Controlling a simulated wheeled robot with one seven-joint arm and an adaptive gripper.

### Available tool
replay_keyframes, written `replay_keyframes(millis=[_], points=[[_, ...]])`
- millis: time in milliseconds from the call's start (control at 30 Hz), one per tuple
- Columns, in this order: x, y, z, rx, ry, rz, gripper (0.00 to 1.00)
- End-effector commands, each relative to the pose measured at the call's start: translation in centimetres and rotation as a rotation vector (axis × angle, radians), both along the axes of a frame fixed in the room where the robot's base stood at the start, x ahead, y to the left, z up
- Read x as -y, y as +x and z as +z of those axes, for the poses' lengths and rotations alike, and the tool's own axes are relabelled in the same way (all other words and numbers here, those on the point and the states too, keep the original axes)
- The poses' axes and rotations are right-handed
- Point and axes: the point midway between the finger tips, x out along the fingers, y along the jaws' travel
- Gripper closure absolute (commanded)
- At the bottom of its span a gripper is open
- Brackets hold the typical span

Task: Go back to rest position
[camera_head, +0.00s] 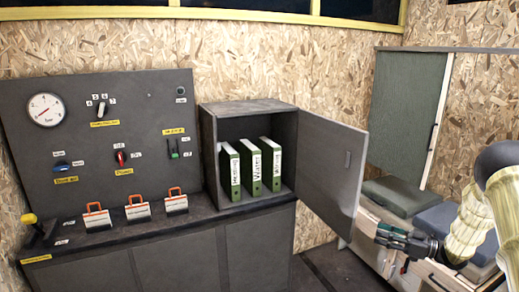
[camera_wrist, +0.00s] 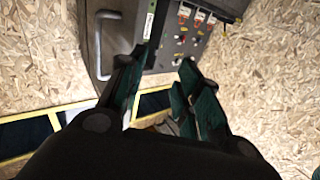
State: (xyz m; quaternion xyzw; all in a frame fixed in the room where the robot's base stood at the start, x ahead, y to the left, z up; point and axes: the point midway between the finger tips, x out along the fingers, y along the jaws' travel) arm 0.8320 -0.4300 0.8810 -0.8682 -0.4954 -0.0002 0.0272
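My gripper (camera_head: 388,236) is at the right of the head view, at the end of my arm, beside the lower right of the open cabinet door (camera_head: 333,170). In the wrist view my gripper's two green-tipped fingers (camera_wrist: 160,95) are spread apart with a gap between them. Nothing shows between them. The gripper looks apart from the door, though the exact distance is hard to tell.
An open cabinet (camera_head: 207,150) holds three green binders (camera_head: 252,168) on the counter. A grey-green cushion (camera_head: 398,195) lies on a bench at the right.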

Motion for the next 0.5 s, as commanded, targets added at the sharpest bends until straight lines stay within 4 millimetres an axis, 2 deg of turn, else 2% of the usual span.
replay_keyframes(millis=[167, 267, 367, 500], points=[[-3.7, 0.0, -4.6, -0.071, 0.006, -0.141, 0.66], [-6.3, -0.8, -8.5, -0.146, -0.008, -0.256, 0.66], [-8.8, -2.6, -13.1, -0.250, -0.041, -0.376, 0.66], [-11.8, -7.0, -19.2, -0.416, -0.116, -0.517, 0.66]])
